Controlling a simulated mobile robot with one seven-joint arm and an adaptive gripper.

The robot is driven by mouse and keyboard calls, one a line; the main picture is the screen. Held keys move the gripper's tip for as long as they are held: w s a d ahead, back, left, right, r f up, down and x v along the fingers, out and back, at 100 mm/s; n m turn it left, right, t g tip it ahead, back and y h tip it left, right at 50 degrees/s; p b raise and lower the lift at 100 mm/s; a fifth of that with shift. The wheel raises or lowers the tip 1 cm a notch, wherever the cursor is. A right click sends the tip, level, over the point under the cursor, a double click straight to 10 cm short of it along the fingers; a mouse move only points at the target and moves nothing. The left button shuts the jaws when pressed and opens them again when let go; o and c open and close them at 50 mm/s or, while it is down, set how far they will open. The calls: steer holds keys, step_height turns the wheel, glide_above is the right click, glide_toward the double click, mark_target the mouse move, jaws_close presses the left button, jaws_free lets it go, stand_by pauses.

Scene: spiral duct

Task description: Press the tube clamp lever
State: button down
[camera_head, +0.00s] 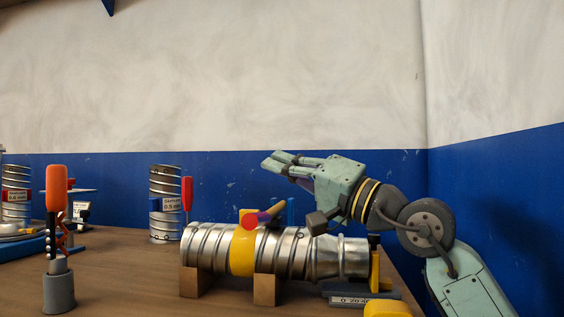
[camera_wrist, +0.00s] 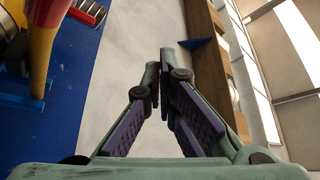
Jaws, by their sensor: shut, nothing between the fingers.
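A ribbed metal spiral duct (camera_head: 290,252) lies on wooden blocks on the table in the head view. A yellow band (camera_head: 243,250) wraps it. On top sits a lever (camera_head: 268,214) in red, purple and yellow, its arm slanting up to the right; I take it to be the clamp lever. My gripper (camera_head: 268,162) is above the duct and lever, apart from both, with its fingers pointing left. In the wrist view the gripper (camera_wrist: 164,62) is shut and empty. A red and yellow part (camera_wrist: 42,35) shows at that view's upper left; I cannot tell if it is the lever.
Wooden blocks (camera_head: 267,289) support the duct. Upright duct pieces (camera_head: 165,188) stand behind. A yellow upright (camera_head: 375,272) is at the duct's right end. The air left of my gripper is clear.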

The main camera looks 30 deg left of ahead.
steer(key=shift+s+f+b, duration=0.25)
steer(key=shift+f+b, duration=0.1)
steer(key=shift+f, duration=0.35)
step_height(320, 180, up, 10)
stand_by(0.5)
stand_by(0.4)
